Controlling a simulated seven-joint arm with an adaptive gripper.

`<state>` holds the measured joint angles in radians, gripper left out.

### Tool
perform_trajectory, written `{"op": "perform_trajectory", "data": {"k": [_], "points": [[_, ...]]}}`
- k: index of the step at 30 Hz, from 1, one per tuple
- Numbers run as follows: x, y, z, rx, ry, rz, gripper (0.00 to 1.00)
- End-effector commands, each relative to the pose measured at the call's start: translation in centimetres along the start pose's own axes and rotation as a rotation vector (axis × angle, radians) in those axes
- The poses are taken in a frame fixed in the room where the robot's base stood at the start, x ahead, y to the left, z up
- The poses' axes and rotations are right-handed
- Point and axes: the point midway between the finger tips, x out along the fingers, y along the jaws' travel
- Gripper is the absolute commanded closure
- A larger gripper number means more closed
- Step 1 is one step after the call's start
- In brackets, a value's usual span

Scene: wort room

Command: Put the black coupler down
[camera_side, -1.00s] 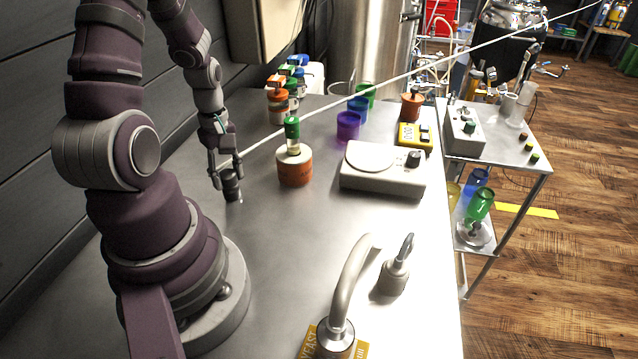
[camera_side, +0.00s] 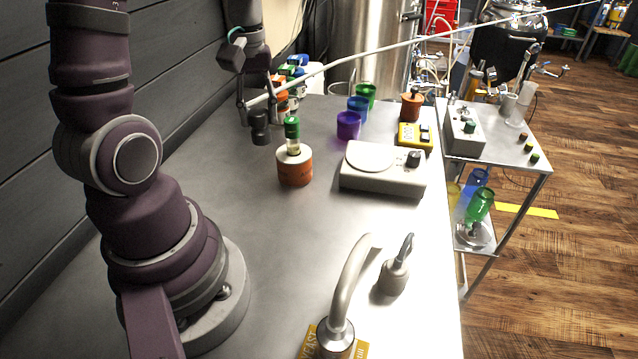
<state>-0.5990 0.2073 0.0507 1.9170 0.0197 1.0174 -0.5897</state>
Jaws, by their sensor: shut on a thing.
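My gripper (camera_side: 257,108) is at the back left of the steel table, its fingers pointing down. It is shut on the black coupler (camera_side: 259,128), a small dark cylinder that hangs upright at the fingertips. The coupler appears to be above the table, left of and behind the orange pot with a green-capped vial. The exact gap to the table cannot be told. A thin pale line (camera_side: 420,53) runs from the gripper and coupler up to the right, out of the picture.
The orange pot (camera_side: 294,170) with the green-capped vial (camera_side: 292,130) stands close by. Several colour-topped bottles (camera_side: 285,85) are behind the gripper. The front-left table (camera_side: 260,240) is clear.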

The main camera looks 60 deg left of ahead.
Motion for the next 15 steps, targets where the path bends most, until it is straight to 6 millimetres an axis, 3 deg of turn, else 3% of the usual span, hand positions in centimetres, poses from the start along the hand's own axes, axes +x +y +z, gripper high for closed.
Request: {"op": "perform_trajectory", "data": {"k": [3, 9, 15], "points": [[-0.9, 4.8, 1.7, 0.362, 0.001, 0.001, 1.00], [-2.4, 11.5, 6.7, 0.943, 0.001, 0.000, 1.00], [-3.0, 13.8, 9.7, 1.209, -0.001, 0.000, 1.00]]}}
